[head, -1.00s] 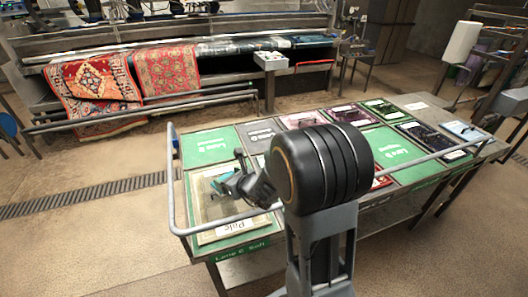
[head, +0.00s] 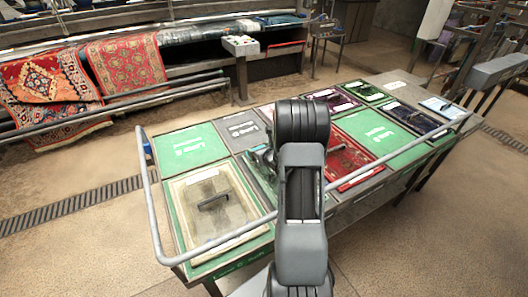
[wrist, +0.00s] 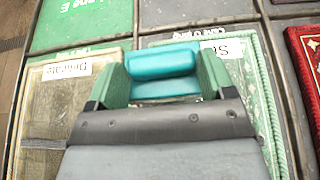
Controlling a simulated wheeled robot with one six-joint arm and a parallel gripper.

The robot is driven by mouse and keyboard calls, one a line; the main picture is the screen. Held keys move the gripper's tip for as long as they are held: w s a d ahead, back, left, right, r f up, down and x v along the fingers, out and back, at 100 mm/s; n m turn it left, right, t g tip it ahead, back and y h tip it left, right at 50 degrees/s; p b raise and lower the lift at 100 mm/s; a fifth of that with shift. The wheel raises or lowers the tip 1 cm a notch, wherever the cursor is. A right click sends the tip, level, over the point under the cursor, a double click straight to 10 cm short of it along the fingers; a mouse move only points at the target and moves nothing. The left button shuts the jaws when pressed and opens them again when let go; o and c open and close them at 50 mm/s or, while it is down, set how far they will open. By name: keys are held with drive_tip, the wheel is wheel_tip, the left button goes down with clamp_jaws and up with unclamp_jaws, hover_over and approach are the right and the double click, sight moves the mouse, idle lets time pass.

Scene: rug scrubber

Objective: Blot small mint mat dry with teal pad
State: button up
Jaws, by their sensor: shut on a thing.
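The teal pad (wrist: 162,72) is held between the two green fingers of my gripper (wrist: 164,84) in the wrist view. The small mint mat (wrist: 262,92), with a pale patterned border and a white label, lies under and to the right of the gripper. In the head view the mint mat (head: 262,185) is partly hidden by my arm, and my gripper (head: 262,158) is over it. I cannot tell whether the pad touches the mat. My gripper also hides part of the mat in the wrist view.
A beige mat (head: 235,222) with a dark handle lies left of the mint mat. A red mat (head: 352,153) lies to its right. Green lane panels (head: 192,147) and several other mats share the table. A grey rail (head: 150,205) runs round the table's edge.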

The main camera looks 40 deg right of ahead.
drive_tip(key=shift+s+d+f, duration=0.2)
drive_tip(key=shift+d+f, duration=0.3)
drive_tip(key=shift+d, duration=0.35)
drive_tip(key=shift+f, duration=0.25)
drive_tip(key=shift+f+b, duration=1.25)
drive_tip(key=shift+f, duration=0.75)
drive_tip(key=shift+s+f, duration=0.1)
drive_tip(key=shift+f, duration=0.2)
drive_tip(key=shift+r+p, duration=0.95)
drive_tip(key=shift+r, duration=1.45)
